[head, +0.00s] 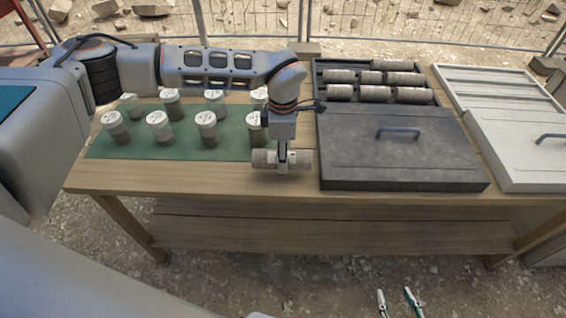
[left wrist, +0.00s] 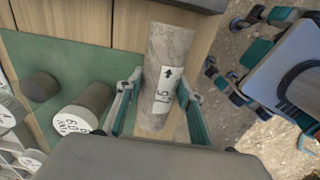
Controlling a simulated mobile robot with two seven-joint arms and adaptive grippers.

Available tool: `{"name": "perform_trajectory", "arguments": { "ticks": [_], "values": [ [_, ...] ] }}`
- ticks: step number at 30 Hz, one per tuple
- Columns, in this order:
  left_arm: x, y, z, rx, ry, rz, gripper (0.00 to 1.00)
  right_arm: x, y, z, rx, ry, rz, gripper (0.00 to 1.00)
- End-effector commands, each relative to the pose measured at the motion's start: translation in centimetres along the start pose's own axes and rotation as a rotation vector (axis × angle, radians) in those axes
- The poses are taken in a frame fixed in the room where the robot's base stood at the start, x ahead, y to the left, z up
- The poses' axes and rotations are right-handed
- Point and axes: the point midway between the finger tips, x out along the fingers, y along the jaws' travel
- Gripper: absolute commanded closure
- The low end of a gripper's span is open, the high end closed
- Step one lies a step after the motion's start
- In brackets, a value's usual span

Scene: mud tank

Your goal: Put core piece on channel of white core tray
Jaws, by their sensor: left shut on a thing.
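My left gripper (head: 283,165) is shut on a grey speckled core piece (head: 264,159) near the table's front edge, between the green mat and the dark lid. I cannot tell whether the piece touches the table. In the left wrist view the core piece (left wrist: 167,55) lies between the fingers (left wrist: 158,105), and its white label shows an arrow and what looks like 15. The white core tray (head: 493,74) is at the far right, with bare channels showing at the back and a handled white lid (head: 500,138) in front. My right gripper (head: 399,300) is open and empty at the bottom.
A dark tray (head: 318,79) holds several core pieces, with a dark handled lid (head: 370,165) in front. Several capped jars (head: 160,127) stand on a green mat (head: 105,148) at left. The wooden table's front edge (head: 240,190) is close to the held piece.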

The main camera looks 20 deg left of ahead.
Motion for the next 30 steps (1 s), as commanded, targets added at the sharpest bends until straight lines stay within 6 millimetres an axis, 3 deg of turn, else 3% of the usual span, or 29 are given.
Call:
{"name": "perform_trajectory", "arguments": {
  "ticks": [6, 18, 19, 20, 30],
  "values": [
    [2.8, -0.1, 0.1, 0.0, -0.001, -0.002, 1.0, 0.1, -0.1, 0.6, -0.003, -0.007, -0.001, 0.6],
    [3.1, 0.0, 0.1, 0.0, -0.001, 0.0, 1.0, 0.1, 0.0, 0.6, -0.004, -0.007, 0.0, 0.6],
    [3.3, -0.1, 0.0, 0.0, 0.001, -0.002, 0.55, 0.1, 0.0, 0.6, -0.004, -0.007, 0.0, 0.6],
    [3.2, -0.1, 0.0, 0.0, 0.001, -0.002, 0.48, 0.1, 0.0, 0.5, -0.004, -0.007, 0.0, 0.6],
    [3.2, -0.1, 0.0, 0.0, 0.001, -0.002, 0.46, 0.1, 0.0, 0.5, -0.003, -0.006, 0.0, 0.6]
  ]
}}
